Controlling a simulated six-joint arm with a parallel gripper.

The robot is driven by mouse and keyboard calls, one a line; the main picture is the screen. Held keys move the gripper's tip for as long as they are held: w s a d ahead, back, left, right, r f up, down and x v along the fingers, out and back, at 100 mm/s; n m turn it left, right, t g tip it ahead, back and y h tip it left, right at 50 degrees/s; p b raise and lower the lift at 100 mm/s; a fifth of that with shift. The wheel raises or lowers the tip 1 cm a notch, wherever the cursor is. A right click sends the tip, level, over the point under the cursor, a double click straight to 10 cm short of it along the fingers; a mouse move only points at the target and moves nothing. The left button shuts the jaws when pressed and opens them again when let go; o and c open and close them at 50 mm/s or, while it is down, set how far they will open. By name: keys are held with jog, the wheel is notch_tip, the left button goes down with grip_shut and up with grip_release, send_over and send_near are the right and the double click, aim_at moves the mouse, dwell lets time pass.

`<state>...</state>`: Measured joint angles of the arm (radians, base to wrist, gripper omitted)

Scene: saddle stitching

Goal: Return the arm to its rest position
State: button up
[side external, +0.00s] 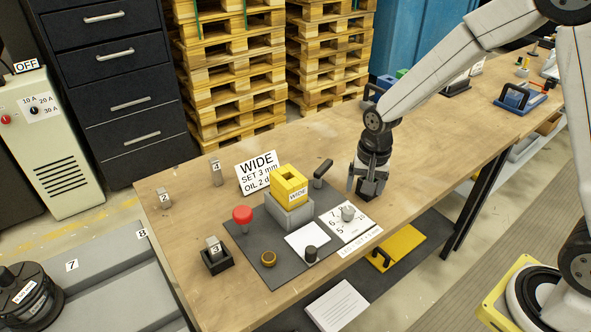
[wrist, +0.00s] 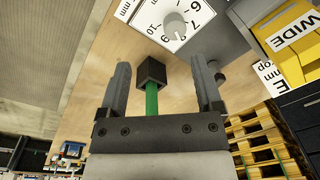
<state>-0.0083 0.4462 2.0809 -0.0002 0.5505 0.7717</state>
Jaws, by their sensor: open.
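My gripper (side external: 364,188) is low over the workbench (side external: 420,150), just right of the dial plate. In the wrist view my gripper (wrist: 161,75) has its two fingers well apart. A green rod (wrist: 152,100) with a dark square block (wrist: 151,71) at its far end shows between the fingers, with a gap on each side. The rod's near end is hidden behind the gripper body. In the side view the rod is hidden by my gripper, and a dark patch shows beneath the fingers.
A dark mat holds a yellow WIDE block (side external: 289,180), a red knob (side external: 242,215) and a dial plate (side external: 348,215). A black post (side external: 322,172) stands left of my gripper. A WIDE sign (side external: 262,175) stands behind.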

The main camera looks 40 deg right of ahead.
jog(key=s+r+n+t, duration=0.1)
jog(key=s+r+n, duration=0.3)
jog(key=s+n, duration=0.4)
jog(key=s, duration=0.3)
jog(key=shift+s+d+n+t, duration=0.15)
jog(key=shift+s+n+t, duration=0.05)
jog(key=shift+n+t, duration=0.2)
